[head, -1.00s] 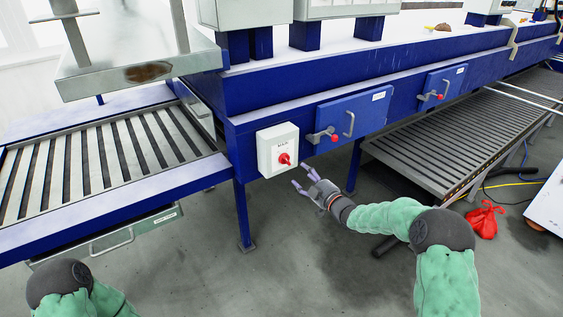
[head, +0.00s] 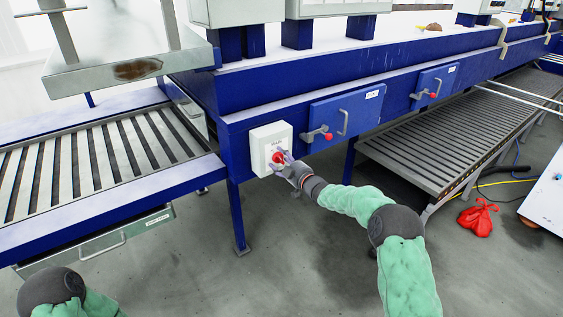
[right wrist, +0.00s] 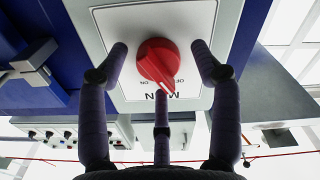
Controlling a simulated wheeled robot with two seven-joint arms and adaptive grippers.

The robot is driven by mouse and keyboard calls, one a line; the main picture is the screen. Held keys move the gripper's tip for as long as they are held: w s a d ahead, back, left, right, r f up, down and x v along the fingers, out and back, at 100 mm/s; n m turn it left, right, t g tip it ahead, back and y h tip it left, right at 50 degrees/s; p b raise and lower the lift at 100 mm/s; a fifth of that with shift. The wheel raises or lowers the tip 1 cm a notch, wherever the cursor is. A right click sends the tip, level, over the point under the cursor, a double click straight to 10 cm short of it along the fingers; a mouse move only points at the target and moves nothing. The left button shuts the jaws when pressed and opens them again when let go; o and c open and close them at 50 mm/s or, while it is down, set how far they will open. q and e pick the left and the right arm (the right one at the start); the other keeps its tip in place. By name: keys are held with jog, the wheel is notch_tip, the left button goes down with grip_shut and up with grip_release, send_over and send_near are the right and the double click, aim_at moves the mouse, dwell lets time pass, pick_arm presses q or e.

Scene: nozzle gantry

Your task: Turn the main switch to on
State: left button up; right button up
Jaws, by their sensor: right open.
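The main switch is a red rotary knob (right wrist: 158,62) on a pale grey box (head: 262,136) mounted on the blue machine frame. In the head view the knob is partly covered by my right gripper (head: 284,161). In the right wrist view my right gripper (right wrist: 160,60) is open, its purple fingers spread around the knob with gaps at both sides. The box's lettering appears upside down there, with OFF and ON marks close to the knob. I cannot tell clearly which mark the knob points to. My left gripper is out of view; only part of that arm shows.
Right of the switch are blue doors (head: 346,118) with handles and red-tipped latches (head: 328,136). A red bag (head: 478,218) lies on the floor.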

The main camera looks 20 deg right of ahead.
jog(key=c, duration=1.1)
